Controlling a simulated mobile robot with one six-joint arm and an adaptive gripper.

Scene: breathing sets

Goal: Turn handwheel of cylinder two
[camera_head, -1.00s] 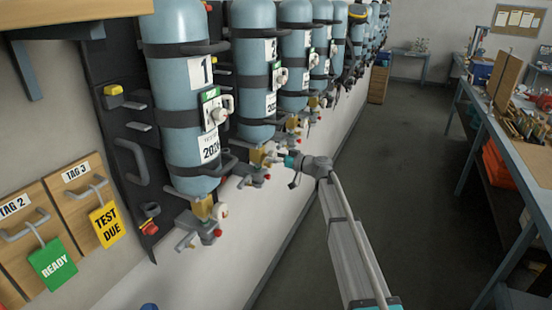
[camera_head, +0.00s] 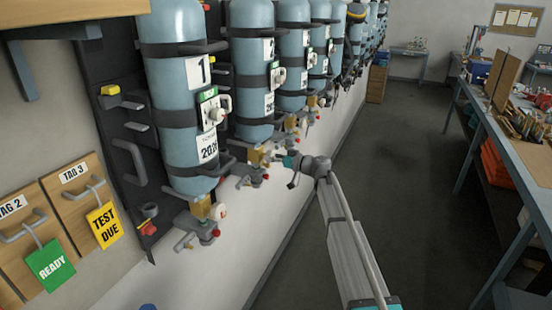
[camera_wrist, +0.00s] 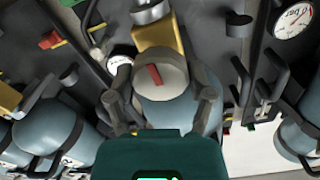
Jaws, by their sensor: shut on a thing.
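Cylinder two (camera_head: 252,100) is a blue bottle strapped upright to the wall rack, marked with a 2. Its brass valve (camera_head: 255,157) is at the lower end. My gripper (camera_head: 282,160) is at this valve, reaching in from the right. In the wrist view, the handwheel (camera_wrist: 160,76) is a pale round knob with a red mark, in front of the brass valve body (camera_wrist: 160,40). The two fingers of my gripper (camera_wrist: 158,97) are on either side of the knob, shut on it. In the head view the handwheel is largely hidden by the gripper.
Cylinder one (camera_head: 180,100) hangs to the left, its valve (camera_head: 203,210) low and sticking out. More cylinders (camera_head: 294,70) line the wall behind. A pressure gauge (camera_wrist: 292,20) is at the wrist view's upper right. The floor (camera_head: 400,190) right of my arm is clear up to a workbench (camera_head: 510,150).

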